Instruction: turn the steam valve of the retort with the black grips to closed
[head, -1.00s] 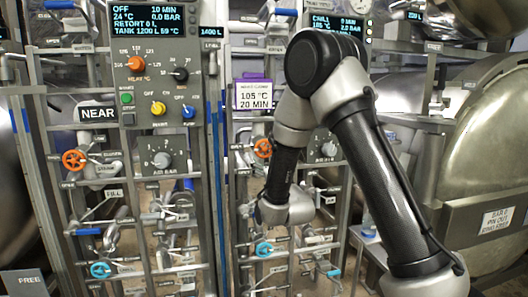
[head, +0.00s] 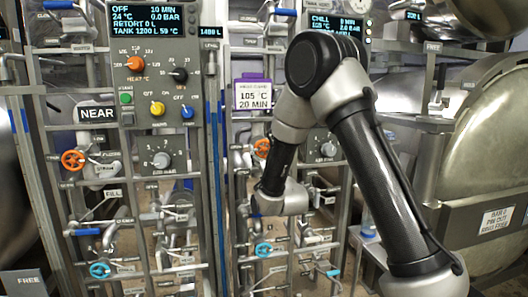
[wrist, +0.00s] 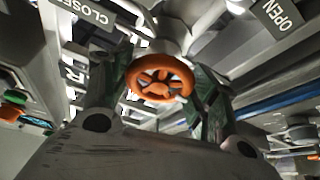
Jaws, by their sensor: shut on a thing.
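An orange handwheel (wrist: 160,78) sits between the two fingers of my gripper (wrist: 158,88) in the wrist view, and the gripper is shut on it. A CLOSED label (wrist: 88,12) is at the upper left of the wheel and an OPEN label (wrist: 280,14) at the upper right. In the head view an orange wheel (head: 262,147) shows beside my arm on the middle rack. My fingers are hidden there behind my wrist. I cannot make out black grips on either retort.
Another orange wheel (head: 73,160) is on the left rack, with blue wheels (head: 100,270) and (head: 263,250) lower down. A control panel (head: 165,65) stands at the upper left. Pipes and rails crowd around the arm. A large steel retort (head: 470,130) fills the right.

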